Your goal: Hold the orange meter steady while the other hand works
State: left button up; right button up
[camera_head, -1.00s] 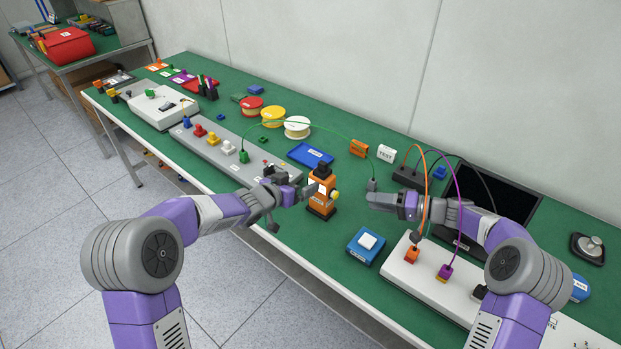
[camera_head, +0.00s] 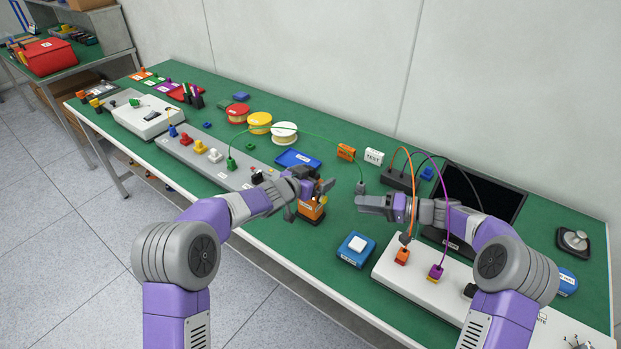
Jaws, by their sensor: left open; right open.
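The orange meter (camera_head: 311,213) stands on the green bench top near the front edge, in the middle of the view. My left gripper (camera_head: 310,197) is open at the meter's upper part, with one finger on its left and the other at its upper right. The gripper hides the meter's top, and I cannot tell whether the fingers touch it. My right gripper (camera_head: 362,203) is open and empty to the right of the meter, with its tips pointing left and a gap between.
A blue box with a white top (camera_head: 355,249) sits in front of my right gripper. A white panel (camera_head: 425,275) with orange and purple cables lies under my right arm. A blue tray (camera_head: 298,159) and a grey strip with coloured plugs (camera_head: 190,150) lie behind and left.

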pick_arm(q)
jog(key=c, duration=1.2)
pick_arm(e)
grip_shut()
dwell(1.5)
